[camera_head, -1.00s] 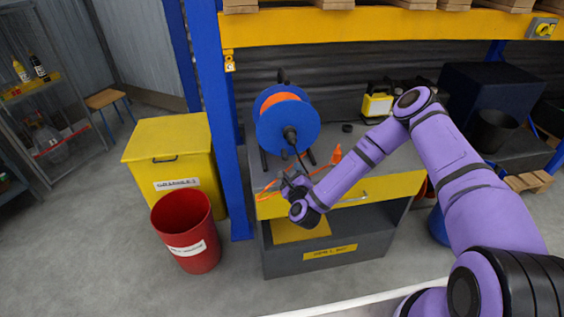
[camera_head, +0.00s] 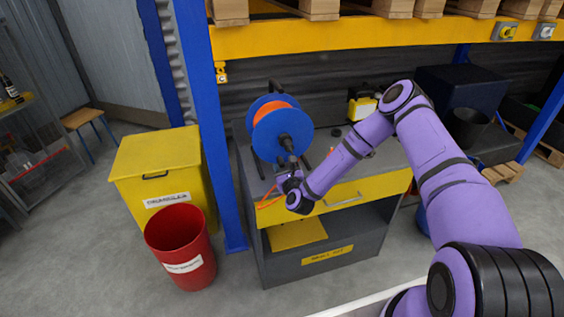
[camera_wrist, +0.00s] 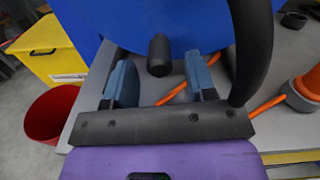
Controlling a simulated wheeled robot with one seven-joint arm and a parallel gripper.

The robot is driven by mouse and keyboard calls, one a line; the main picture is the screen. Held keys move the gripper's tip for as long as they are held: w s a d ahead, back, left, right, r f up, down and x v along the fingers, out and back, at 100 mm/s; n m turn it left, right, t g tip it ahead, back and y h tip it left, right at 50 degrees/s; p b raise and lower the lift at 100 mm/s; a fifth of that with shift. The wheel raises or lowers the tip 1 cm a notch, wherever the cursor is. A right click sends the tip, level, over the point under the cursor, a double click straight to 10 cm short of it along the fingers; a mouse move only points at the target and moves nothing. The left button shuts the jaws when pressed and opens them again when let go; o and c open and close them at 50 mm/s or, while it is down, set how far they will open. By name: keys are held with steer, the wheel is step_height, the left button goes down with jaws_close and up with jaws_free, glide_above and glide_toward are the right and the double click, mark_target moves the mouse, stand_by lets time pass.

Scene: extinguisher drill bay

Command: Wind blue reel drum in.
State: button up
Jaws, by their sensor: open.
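The blue reel drum (camera_head: 268,142) with orange hose (camera_head: 270,109) wound on it stands on the grey bench at the left. My gripper (camera_head: 288,164) is just in front of and below the drum's lower face. In the wrist view, my gripper (camera_wrist: 160,85) is open, with its two blue-grey fingers either side of a black crank knob (camera_wrist: 159,56) that stands out from the blue drum (camera_wrist: 135,22). I cannot tell whether either finger touches the knob. An orange hose end (camera_wrist: 173,95) runs behind the fingers across the bench.
A black curved bar (camera_wrist: 252,45) rises close to the right finger. An orange cone-like piece (camera_wrist: 308,85) stands on the bench to the right. A yellow bin (camera_head: 160,165), a red bin (camera_head: 182,250) and a blue post (camera_head: 205,110) are at the left.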

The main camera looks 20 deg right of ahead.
steer(key=shift+w, duration=2.05)
jaws_close()
